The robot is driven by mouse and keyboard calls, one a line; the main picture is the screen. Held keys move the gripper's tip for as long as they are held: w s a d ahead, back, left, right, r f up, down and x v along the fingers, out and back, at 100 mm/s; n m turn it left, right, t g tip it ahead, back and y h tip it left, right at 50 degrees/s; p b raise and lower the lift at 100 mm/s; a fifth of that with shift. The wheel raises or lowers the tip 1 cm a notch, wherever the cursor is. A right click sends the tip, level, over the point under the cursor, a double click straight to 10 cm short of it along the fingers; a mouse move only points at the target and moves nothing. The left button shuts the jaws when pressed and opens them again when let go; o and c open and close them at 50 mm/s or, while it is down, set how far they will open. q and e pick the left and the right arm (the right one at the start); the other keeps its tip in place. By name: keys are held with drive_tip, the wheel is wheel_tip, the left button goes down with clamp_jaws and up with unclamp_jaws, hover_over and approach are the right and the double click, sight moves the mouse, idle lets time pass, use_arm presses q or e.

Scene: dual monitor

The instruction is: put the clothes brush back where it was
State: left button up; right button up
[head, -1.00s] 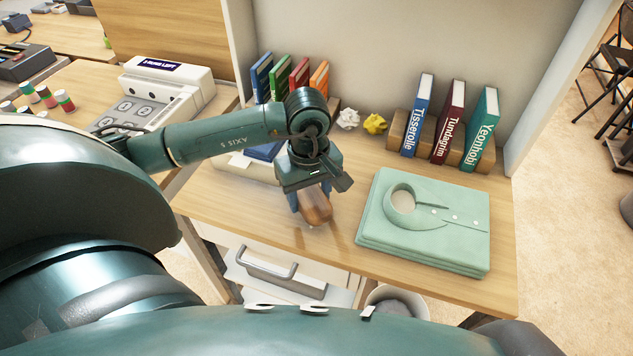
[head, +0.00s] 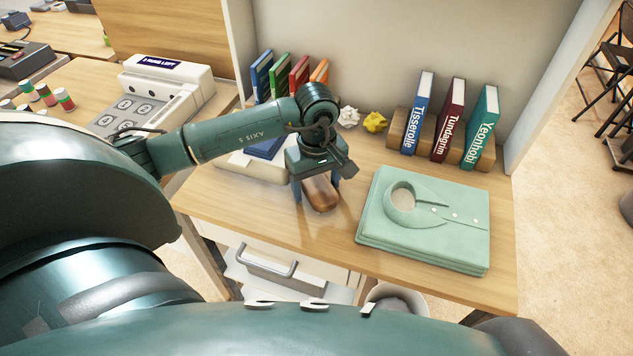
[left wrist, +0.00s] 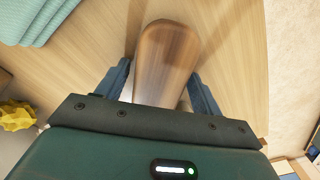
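The clothes brush (head: 321,193) has a rounded brown wooden back and is low over the desk, left of the folded green shirt. My left gripper (head: 317,187) points down with its fingers on both sides of the brush. The left wrist view shows the brown back (left wrist: 165,60) between the two blue fingers (left wrist: 160,80). The gripper looks shut on the brush, though the finger contact is not clear. The bristle side is hidden below. I cannot tell whether the brush touches the desk (head: 260,215). My right gripper is not in view.
The folded green shirt (head: 440,245) lies to the right. Books (head: 417,115) stand in wooden holders along the back, with white (head: 349,117) and yellow (head: 375,122) crumpled paper between. A white machine (head: 165,90) stands left. A drawer handle (head: 265,262) and a bin (head: 397,300) are below the front edge.

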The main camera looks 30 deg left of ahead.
sight(316, 183)
use_arm(q)
drive_tip(key=shift+o, duration=0.3)
drive_tip(key=shift+r, duration=0.15)
drive_tip(key=shift+r, duration=0.25)
wheel_tip(316, 183, up, 12)
drive_tip(key=shift+f, duration=0.2)
idle(0.3)
